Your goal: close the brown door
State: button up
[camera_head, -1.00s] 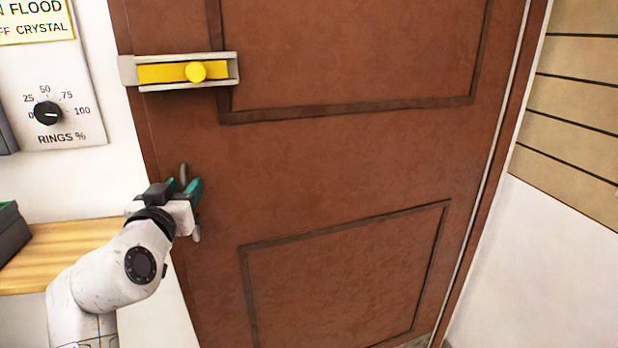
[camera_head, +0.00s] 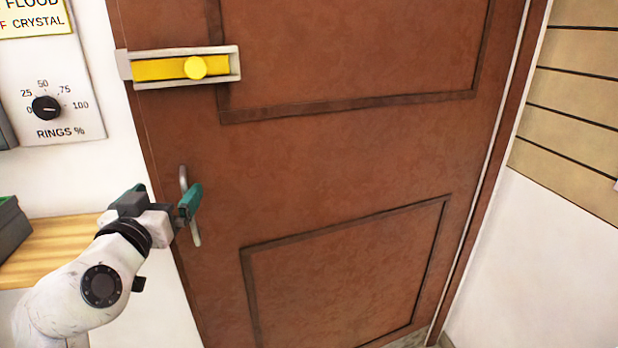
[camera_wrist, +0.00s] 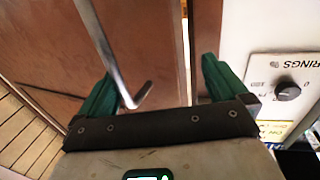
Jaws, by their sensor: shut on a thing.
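The brown door (camera_head: 330,165) fills the middle of the head view, with two framed panels. Its left edge lies close along the white wall; I cannot tell whether it is fully shut. A slim metal handle (camera_head: 183,178) stands upright near the left edge; it also shows in the wrist view (camera_wrist: 98,38), running down to a bent end. My gripper (camera_head: 190,203) is at this handle, with its green fingers on either side of it in the wrist view (camera_wrist: 157,75). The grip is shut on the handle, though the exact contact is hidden.
A yellow slide bolt (camera_head: 165,69) sits on the door above the handle. A dial panel (camera_head: 55,105) is on the left wall, over a wooden ledge (camera_head: 60,245) with a dark container (camera_head: 12,228). Slatted boards (camera_head: 575,110) cover the right wall.

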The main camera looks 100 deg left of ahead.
jog(key=s+d+g, duration=0.1)
jog(key=s+d, duration=0.3)
jog(key=d, duration=0.1)
jog(key=shift+n, duration=0.3)
jog(key=shift+s+d, duration=0.2)
jog(key=shift+d, duration=0.05)
jog(key=c, duration=0.8)
jog(key=shift+s+d, duration=0.3)
jog(key=shift+s, duration=0.15)
jog(key=shift+c, duration=1)
jog(key=shift+d, duration=0.6)
jog(key=shift+w+a, duration=0.1)
jog(key=shift+w, duration=0.1)
